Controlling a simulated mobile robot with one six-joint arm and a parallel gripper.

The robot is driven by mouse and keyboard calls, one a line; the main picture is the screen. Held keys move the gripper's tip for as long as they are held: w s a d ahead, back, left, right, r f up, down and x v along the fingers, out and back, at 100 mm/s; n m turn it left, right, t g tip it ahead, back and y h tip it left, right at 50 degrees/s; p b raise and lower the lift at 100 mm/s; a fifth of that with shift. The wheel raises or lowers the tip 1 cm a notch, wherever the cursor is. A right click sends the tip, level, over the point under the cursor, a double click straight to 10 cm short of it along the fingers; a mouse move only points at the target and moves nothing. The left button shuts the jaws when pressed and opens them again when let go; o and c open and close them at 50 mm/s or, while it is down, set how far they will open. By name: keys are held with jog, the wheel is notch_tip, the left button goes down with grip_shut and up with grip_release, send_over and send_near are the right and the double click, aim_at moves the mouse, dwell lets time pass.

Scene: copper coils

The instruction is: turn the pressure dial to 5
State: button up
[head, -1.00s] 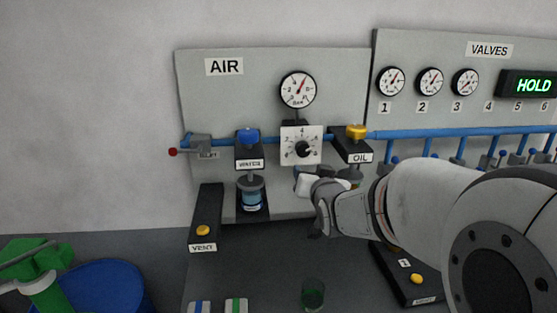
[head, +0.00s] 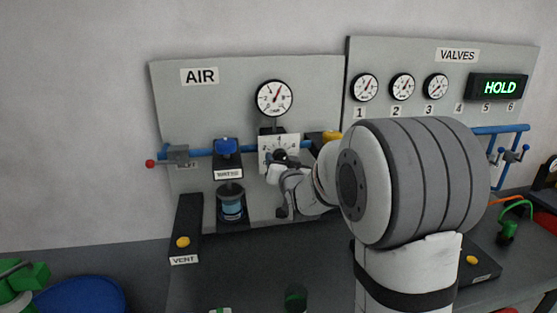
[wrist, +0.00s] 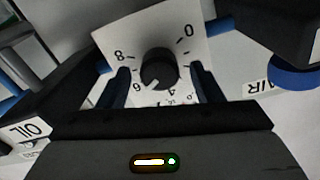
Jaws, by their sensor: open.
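The pressure dial is a white square plate (head: 267,143) with numbers around a black knob (wrist: 158,68), below the round pressure gauge (head: 274,98) on the AIR panel. In the wrist view a white pointer mark on the knob points between 6 and 4. My gripper (wrist: 161,80) is open, with one finger on each side of the knob; a gap shows on both sides. In the head view my gripper (head: 279,168) is in front of the plate and hides its lower part.
A blue pipe (head: 200,152) runs along the panel. The VENT box (head: 186,222) stands lower left.

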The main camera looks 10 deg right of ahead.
jog(key=c, duration=0.9)
jog(key=shift+o, duration=0.2)
jog(key=shift+a, duration=0.45)
jog(key=shift+d, duration=0.4)
jog(key=shift+c, duration=0.6)
jog(key=shift+r, duration=0.1)
jog(key=shift+w+r, duration=0.1)
jog(key=shift+r, duration=0.15)
jog(key=o, duration=1)
jog(key=shift+f, duration=0.15)
jog(key=shift+c, duration=0.2)
jog(key=shift+f, duration=0.1)
